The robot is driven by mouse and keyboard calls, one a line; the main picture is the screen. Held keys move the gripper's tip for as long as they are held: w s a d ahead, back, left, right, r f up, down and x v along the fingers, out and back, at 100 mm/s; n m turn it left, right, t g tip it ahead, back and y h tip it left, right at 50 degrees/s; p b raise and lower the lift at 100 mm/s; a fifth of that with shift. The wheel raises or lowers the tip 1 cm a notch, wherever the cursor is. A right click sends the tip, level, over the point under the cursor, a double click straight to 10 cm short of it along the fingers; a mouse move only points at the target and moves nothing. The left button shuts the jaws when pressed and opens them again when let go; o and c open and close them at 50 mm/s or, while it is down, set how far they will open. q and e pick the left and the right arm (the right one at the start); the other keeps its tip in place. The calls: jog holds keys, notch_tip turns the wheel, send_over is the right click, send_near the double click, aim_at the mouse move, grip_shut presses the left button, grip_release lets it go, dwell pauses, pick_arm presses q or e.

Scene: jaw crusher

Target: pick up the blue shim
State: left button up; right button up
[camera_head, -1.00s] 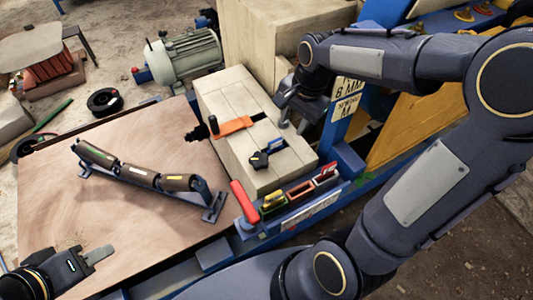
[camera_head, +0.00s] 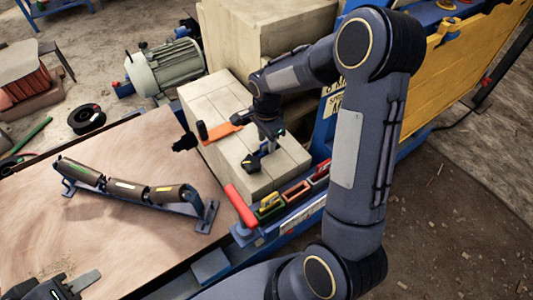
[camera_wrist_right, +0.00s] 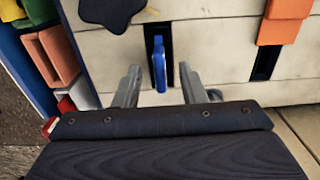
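The blue shim (camera_wrist_right: 159,65) stands on edge in a dark slot of the pale block (camera_wrist_right: 215,50) in the right wrist view. My right gripper (camera_wrist_right: 160,84) is open, with one finger on each side of the shim and visible gaps between. In the head view my right gripper (camera_head: 268,143) is over the top of the pale block (camera_head: 290,160), and it largely hides the shim there. My left gripper (camera_head: 78,287) is low at the left over the brown board. Its finger opening cannot be made out.
A dark star knob (camera_head: 250,163) and an orange piece (camera_head: 222,132) sit on the block close to my right gripper. A red handle (camera_head: 240,206) and a rack of coloured pieces (camera_head: 270,205) line its front edge. A roller frame (camera_head: 130,190) lies on the brown board (camera_head: 110,240).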

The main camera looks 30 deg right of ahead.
jog(key=shift+f, duration=0.8)
grip_shut()
jog(key=shift+r, duration=0.1)
dwell(0.7)
